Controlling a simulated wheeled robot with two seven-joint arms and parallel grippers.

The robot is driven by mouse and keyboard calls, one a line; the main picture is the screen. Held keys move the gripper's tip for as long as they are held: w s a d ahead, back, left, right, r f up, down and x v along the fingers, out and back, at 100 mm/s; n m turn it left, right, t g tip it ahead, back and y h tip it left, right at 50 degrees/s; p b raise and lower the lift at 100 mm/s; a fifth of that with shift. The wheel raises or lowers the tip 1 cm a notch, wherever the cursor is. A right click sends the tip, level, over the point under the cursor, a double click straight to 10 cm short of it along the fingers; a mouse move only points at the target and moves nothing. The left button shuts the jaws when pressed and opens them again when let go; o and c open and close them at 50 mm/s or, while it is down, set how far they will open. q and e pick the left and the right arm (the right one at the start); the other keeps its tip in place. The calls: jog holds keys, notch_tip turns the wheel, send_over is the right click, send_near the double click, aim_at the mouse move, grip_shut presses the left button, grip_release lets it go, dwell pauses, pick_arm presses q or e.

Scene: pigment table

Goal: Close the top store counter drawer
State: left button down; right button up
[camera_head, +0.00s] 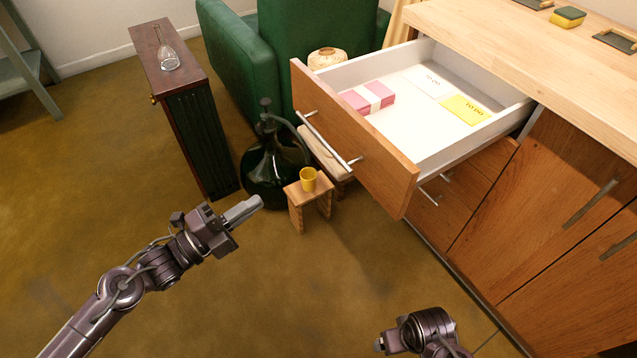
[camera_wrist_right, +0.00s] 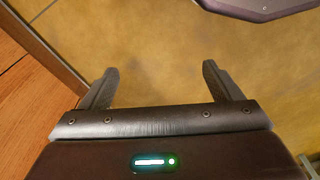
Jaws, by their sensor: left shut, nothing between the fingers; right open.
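The top drawer (camera_head: 355,146) of the wooden store counter (camera_head: 545,190) is pulled far out in the head view. Its front has a long metal bar handle (camera_head: 328,143). Inside lie a pink bundle with a white band (camera_head: 368,97), a white card (camera_head: 428,80) and a yellow "TO DO" card (camera_head: 465,109). My left gripper (camera_head: 252,205) is shut and empty, to the left of and apart from the drawer front. My right arm shows at the bottom of the head view, below the drawer. In the right wrist view my right gripper (camera_wrist_right: 160,85) is open and empty above the floor.
A small wooden stool (camera_head: 311,193) with a yellow cup (camera_head: 309,179) and a dark green glass jug (camera_head: 270,165) stand near the drawer front. A narrow cabinet (camera_head: 180,95) bears a glass flask (camera_head: 168,55). A green armchair (camera_head: 240,55) is behind. The front floor is clear.

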pick_arm(q)
jog(key=w+d+r+m, duration=0.1)
jog(key=w+d+r, duration=0.1)
jog(key=d, duration=0.4)
jog(key=w+d+r+m+g+h, duration=0.1)
jog(key=w+d+r, duration=0.2)
jog(key=w+d, duration=0.2)
jog(key=shift+d+r+h, duration=0.15)
jog(key=shift+d+h, duration=0.15)
jog(key=shift+d, duration=0.7)
pick_arm(e)
jog(key=shift+w+r, duration=0.4)
jog(key=shift+r, duration=0.25)
